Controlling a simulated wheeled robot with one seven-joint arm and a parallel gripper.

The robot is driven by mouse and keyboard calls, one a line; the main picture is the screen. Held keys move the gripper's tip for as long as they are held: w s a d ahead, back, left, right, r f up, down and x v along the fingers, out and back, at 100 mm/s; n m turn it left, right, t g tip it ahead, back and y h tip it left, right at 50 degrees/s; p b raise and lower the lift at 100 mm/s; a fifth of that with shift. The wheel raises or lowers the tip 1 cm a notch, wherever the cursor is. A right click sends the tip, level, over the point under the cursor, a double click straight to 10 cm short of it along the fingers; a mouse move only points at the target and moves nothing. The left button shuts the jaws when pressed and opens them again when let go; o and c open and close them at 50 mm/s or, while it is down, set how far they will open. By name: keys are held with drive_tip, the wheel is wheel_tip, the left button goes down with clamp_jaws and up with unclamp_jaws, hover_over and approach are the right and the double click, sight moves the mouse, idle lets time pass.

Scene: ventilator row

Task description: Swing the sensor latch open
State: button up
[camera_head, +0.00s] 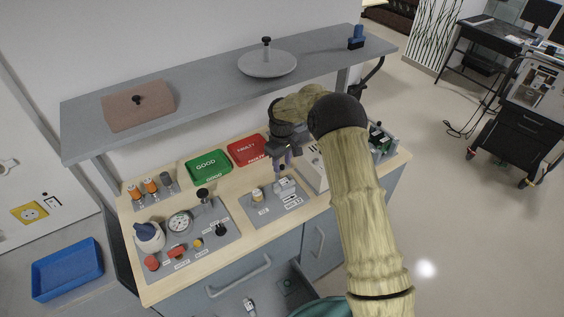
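A grey plate (262,214) lies on the wooden bench top in the middle. On it stand a beige-topped knob (257,195) and a small pale grey block-like fitting (286,186), which looks like the sensor latch; its exact shape is too small to make out. My gripper (285,168) points down just above and behind this fitting. Whether its fingers touch the fitting, and how far apart they are, I cannot tell. My wrist and forearm cover part of the bench to the right.
A green GOOD tray (209,168) and a red FAULTY tray (247,150) lie behind the plate. A control panel (205,247) with gauge and knobs is at left. A grey shelf (205,85) overhangs the back. An open drawer (262,300) juts out below.

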sight(282, 165)
wheel_tip(282, 165, up, 12)
drive_tip(key=b, duration=0.3)
idle(0.5)
drive_tip(key=s+d+m+t, duration=0.1)
drive_tip(key=s+d+m, duration=0.2)
drive_tip(key=s, duration=0.7)
drive_tip(key=s+d+m, duration=0.3)
drive_tip(key=s+d, duration=0.5)
drive_tip(key=s, duration=0.2)
drive_tip(key=s+d+m+t, duration=0.1)
drive_tip(key=s+d+m, duration=0.2)
drive_tip(key=s+d, duration=0.3)
drive_tip(key=s, duration=0.4)
drive_tip(key=shift+s+d+f+t, duration=0.2)
drive_tip(key=shift+d+f+t, duration=0.05)
drive_tip(key=shift+t, duration=0.05)
